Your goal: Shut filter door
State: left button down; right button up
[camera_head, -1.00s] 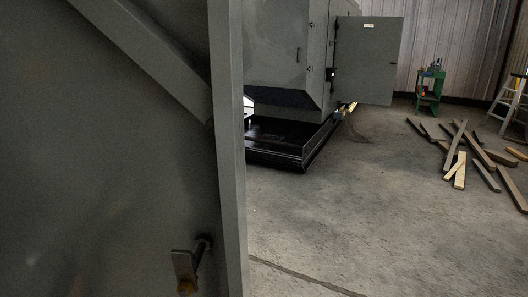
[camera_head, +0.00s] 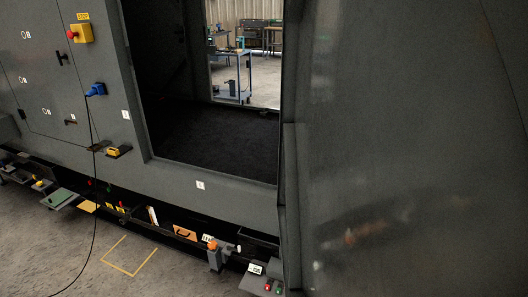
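A large dark grey panel (camera_head: 410,130), which looks like an open door seen close up, fills the right side of the view. Its near vertical edge (camera_head: 291,200) stands beside a tall rectangular opening (camera_head: 210,140) in a grey enclosure (camera_head: 225,195). Through the opening I see a dark floor and a bright workshop beyond. A blurred, faint reddish smear shows on the panel's lower part. I cannot tell whether this panel is the filter door. Neither of my grippers is in view.
On the enclosure's left face are a yellow box with a red button (camera_head: 80,33), a blue plug (camera_head: 96,89) and a hanging black cable (camera_head: 91,190). Small shelves with several items, including an orange case (camera_head: 185,233), run along the base. Concrete floor (camera_head: 150,270) is open at lower left.

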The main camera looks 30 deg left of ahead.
aim_at(403, 157)
jog(key=i+l+u, duration=0.1)
jog(key=l+u, duration=1.25)
jog(key=k+j, duration=0.1)
jog(key=k, duration=0.5)
jog(key=i, duration=0.6)
